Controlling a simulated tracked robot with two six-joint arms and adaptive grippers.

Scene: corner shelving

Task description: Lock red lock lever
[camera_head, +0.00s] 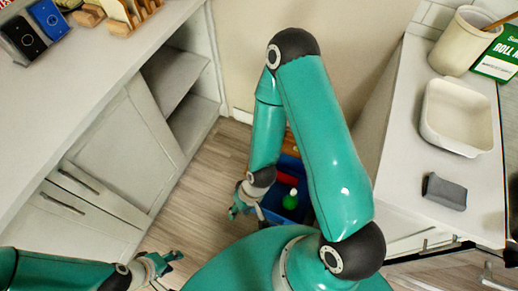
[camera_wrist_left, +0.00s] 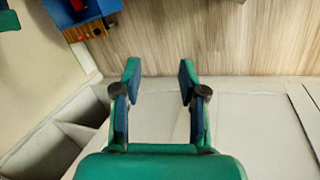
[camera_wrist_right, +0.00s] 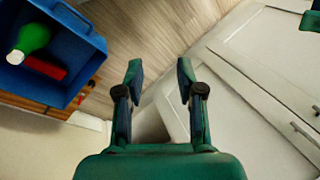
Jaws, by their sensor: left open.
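I cannot make out a red lock lever in any view. A black box (camera_head: 22,40) and a blue box (camera_head: 48,19), each with a round mark on its face, stand on the left counter in the head view. My left gripper (camera_head: 168,264) is low at the bottom left, beside the left cabinets; its fingers are apart and empty in the left wrist view (camera_wrist_left: 158,72). My right gripper (camera_head: 245,205) hangs near the floor beside the blue crate (camera_head: 272,205); its fingers are apart and empty in the right wrist view (camera_wrist_right: 158,72).
The blue crate (camera_wrist_right: 82,65) holds a green bottle (camera_wrist_right: 33,38) and a red item (camera_wrist_right: 46,68). A wooden rack (camera_head: 120,15) stands on the left counter. The right counter has a white dish (camera_head: 430,130), a grey block (camera_head: 444,192) and a pot (camera_head: 460,42).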

